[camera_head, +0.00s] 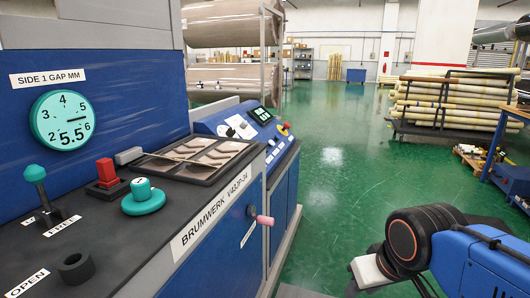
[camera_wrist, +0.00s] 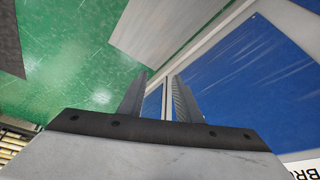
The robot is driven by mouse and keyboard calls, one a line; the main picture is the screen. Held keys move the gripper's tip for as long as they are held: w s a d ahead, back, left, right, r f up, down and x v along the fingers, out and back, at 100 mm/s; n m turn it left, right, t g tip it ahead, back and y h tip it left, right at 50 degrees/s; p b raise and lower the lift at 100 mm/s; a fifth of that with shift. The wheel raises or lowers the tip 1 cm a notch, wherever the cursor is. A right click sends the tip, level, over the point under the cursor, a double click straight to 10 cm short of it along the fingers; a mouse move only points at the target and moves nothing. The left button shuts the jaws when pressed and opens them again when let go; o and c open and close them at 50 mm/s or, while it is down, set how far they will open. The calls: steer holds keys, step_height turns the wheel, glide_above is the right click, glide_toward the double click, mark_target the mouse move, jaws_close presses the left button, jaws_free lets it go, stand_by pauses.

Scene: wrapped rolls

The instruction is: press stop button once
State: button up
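No button with a readable "stop" label shows. A red block-shaped control (camera_head: 106,170) stands on the dark top of the near machine in the head view, beside a teal round control with a white cap (camera_head: 142,190). A small red knob with yellow (camera_head: 286,127) sits at the right end of the blue console behind; I cannot tell which control is the stop button. In the wrist view my gripper (camera_wrist: 160,80) has its two fingers apart with nothing between them, above green floor and a blue panel.
A teal-knobbed lever (camera_head: 36,178), a black ring (camera_head: 75,266) and a tray (camera_head: 195,158) are on the machine top. A pink-tipped handle (camera_head: 264,220) sticks out of its side. Racked rolls (camera_head: 450,100) stand at right. Green floor (camera_head: 340,170) between is clear.

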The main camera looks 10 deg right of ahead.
jaws_close()
stand_by(1.6)
